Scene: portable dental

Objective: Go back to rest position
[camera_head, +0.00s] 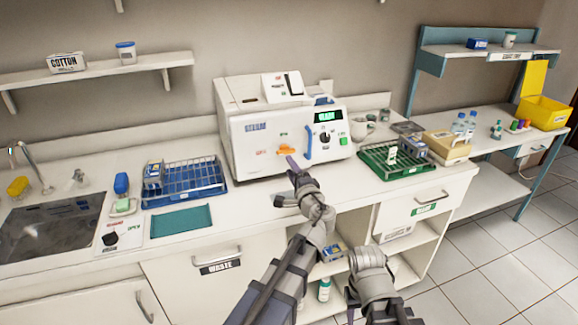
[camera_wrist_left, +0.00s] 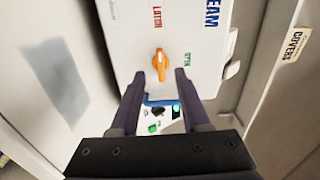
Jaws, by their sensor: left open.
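The white sterilizer (camera_head: 262,130) stands on the counter against the wall, with its front door closed. It has an orange latch knob (camera_head: 284,149), a blue handle (camera_head: 308,142) and a lit green display. My left gripper (camera_head: 291,162) is in front of the lower part of its face, just below the knob. In the left wrist view, the left gripper (camera_wrist_left: 156,83) is open and empty, its dark fingers pointing at the face. The orange knob (camera_wrist_left: 160,63) shows beyond the fingertips, apart from them. My right arm shows at the bottom; its fingers do not show.
A blue rack (camera_head: 205,180) and teal tray (camera_head: 181,221) lie left of the sterilizer; a green rack (camera_head: 398,170) lies right. The sink (camera_head: 50,228) is far left. Open shelves are below the counter. A side table with a yellow bin (camera_head: 543,112) stands right. The floor at right is clear.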

